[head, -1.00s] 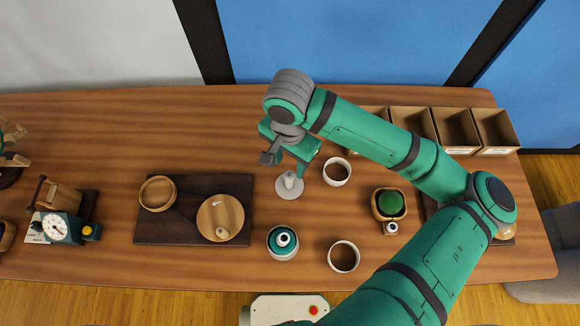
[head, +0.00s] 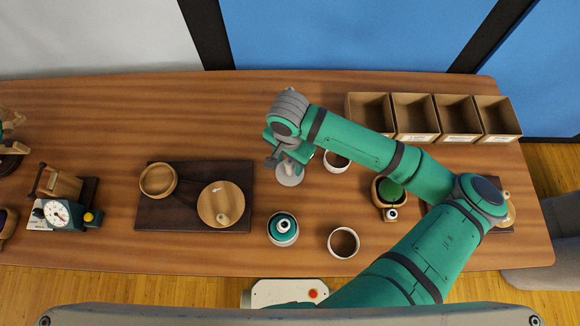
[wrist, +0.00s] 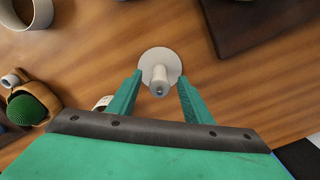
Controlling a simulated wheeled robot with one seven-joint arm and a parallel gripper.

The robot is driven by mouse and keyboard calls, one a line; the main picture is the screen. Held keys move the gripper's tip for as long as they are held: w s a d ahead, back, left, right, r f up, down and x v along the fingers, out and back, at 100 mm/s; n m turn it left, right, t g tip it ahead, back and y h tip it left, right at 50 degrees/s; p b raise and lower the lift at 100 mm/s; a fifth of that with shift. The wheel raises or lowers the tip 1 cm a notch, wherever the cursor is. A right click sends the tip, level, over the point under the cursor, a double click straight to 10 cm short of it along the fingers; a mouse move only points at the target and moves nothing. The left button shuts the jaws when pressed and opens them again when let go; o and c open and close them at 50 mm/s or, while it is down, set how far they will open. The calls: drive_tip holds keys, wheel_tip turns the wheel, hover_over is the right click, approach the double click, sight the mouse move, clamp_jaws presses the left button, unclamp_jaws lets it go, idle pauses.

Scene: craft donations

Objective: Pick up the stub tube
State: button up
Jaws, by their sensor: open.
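The stub tube looks to be the short pale upright piece (wrist: 159,80) standing on a round white base (wrist: 173,57) in the wrist view. In the head view the white base (head: 291,180) shows on the table under my gripper, which partly hides the tube. My gripper (wrist: 160,88) is open. Its two green fingers reach down on either side of the tube, with a visible gap on both sides. In the head view my gripper (head: 286,158) is over the base.
A white cup (head: 337,161) stands close to the right, and another (head: 343,243) nearer the front. A teal-and-white round jar (head: 283,229) is just in front. A dark board (head: 180,220) with wooden round pieces lies left. Open boxes (head: 410,137) line the back right.

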drive_tip(key=shift+f, duration=0.2)
clamp_jaws()
drive_tip(key=shift+r, duration=0.15)
